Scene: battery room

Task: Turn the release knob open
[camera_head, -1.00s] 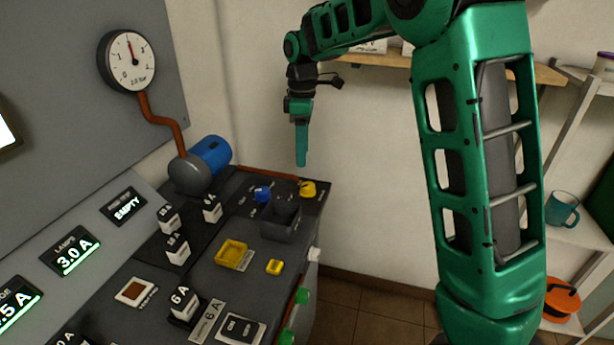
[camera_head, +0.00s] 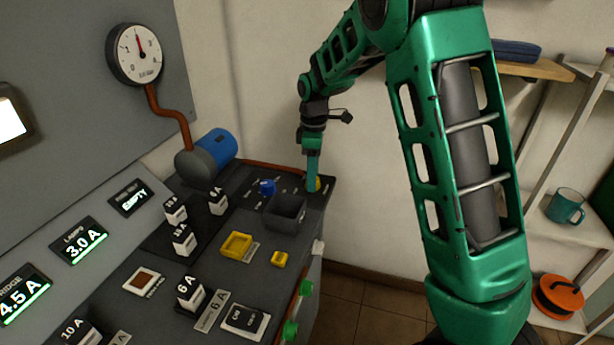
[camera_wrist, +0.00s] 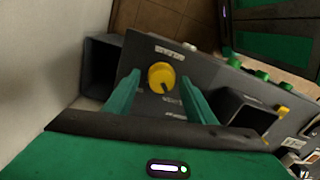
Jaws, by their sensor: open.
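A round yellow knob (camera_head: 318,184) sits at the far right corner of the dark console, partly hidden by my gripper. In the wrist view the yellow knob (camera_wrist: 161,75) shows whole, with a dark mark toward its lower right; labels around it are too blurred to read. My gripper (camera_head: 312,186) points down over the knob. In the wrist view my gripper (camera_wrist: 160,82) is open, with one green finger on each side of the knob and a visible gap to both. I cannot tell how far down the fingertips reach.
A blue knob (camera_head: 267,187) is left of the yellow one. An open dark box (camera_head: 286,212) stands in front of them. A yellow tray (camera_head: 237,244), several labelled blocks and a blue cylinder (camera_head: 218,144) are farther left. A pressure gauge (camera_head: 134,54) hangs behind.

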